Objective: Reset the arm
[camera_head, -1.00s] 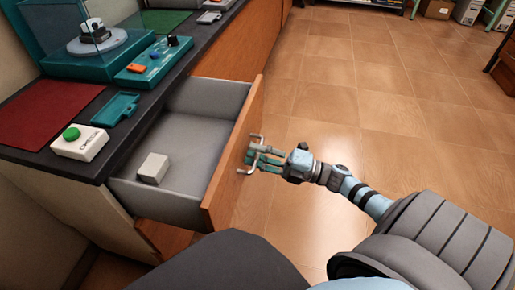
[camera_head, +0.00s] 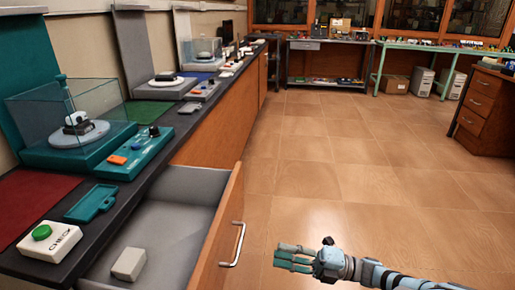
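My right gripper (camera_head: 284,258) is at the bottom centre, over the tiled floor, with its arm coming in from the right. Its fingers point left and look spread, with nothing between them. It is apart from the drawer handle (camera_head: 236,244), a metal bar on the wooden drawer front to its left. The drawer (camera_head: 180,215) is pulled open and holds a small light-grey block (camera_head: 128,263). My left gripper is not in view.
The dark counter (camera_head: 70,237) carries a white CHECK box with a green button (camera_head: 48,243), a teal tray (camera_head: 92,203), a teal control panel (camera_head: 134,154) and a glass-cased display. The floor (camera_head: 340,160) ahead is clear. A wooden drawer unit (camera_head: 485,105) stands at right.

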